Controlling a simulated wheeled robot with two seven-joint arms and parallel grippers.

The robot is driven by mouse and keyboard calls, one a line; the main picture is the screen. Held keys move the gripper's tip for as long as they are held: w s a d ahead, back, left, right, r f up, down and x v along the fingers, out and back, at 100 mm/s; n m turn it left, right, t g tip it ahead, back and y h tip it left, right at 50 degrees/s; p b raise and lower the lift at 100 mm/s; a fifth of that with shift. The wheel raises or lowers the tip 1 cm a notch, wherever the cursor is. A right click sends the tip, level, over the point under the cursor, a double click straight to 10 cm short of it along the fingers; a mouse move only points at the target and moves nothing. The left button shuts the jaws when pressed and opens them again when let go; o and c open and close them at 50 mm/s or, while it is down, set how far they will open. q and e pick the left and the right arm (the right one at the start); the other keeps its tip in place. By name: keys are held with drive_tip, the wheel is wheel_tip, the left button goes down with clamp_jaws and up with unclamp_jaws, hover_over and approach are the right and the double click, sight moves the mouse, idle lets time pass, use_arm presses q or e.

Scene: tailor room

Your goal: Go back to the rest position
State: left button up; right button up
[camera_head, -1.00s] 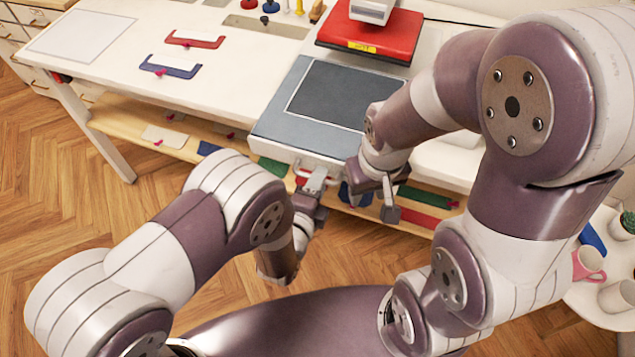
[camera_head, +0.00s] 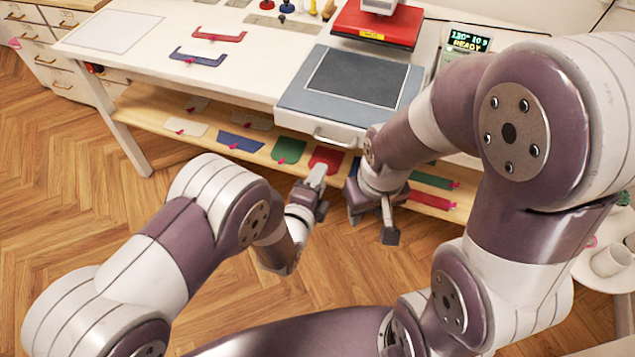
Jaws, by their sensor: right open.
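My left gripper (camera_head: 315,180) is in front of the work table, above the floor and below the handle (camera_head: 336,140) of the grey heat press base (camera_head: 290,95). It is apart from the handle, with nothing visible in it; its finger gap does not show clearly. My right gripper (camera_head: 373,225) hangs pointing down just to its right. Its two fingers are spread apart and nothing is between them. Both arms are bent in front of my body, and the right arm hides part of the table's right side.
The white table (camera_head: 240,75) carries a red press head (camera_head: 378,22), a red handle piece (camera_head: 218,37) and a blue one (camera_head: 197,60). A lower shelf (camera_head: 165,110) holds several coloured cloth pieces. A small round table with a mug (camera_head: 612,262) stands at the right. Wood floor (camera_head: 60,200) is clear at left.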

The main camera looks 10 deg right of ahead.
use_arm(q)
drive_tip(key=shift+w, duration=0.1)
drive_tip(key=s+a+f+n+g+y, duration=0.35)
drive_tip(key=s+f+n+g, duration=0.2)
drive_tip(key=f+n, duration=0.2)
drive_tip(key=s+a+n+g+y, duration=0.2)
drive_tip(key=a+n+g, duration=0.15)
drive_tip(key=a, duration=0.25)
drive_tip(key=s+a+r+n+g+y, duration=0.1)
drive_tip(key=s+a+r+n, duration=0.2)
drive_tip(key=a+r+n, duration=0.3)
drive_tip(key=s+a+r+n+g+y, duration=0.1)
drive_tip(key=a+r+n, duration=0.6)
drive_tip(key=a, duration=0.8)
drive_tip(key=shift+s+r+n+g+y, duration=0.3)
drive_tip(key=shift+s+r+y, duration=0.35)
drive_tip(key=shift+s+r, duration=0.4)
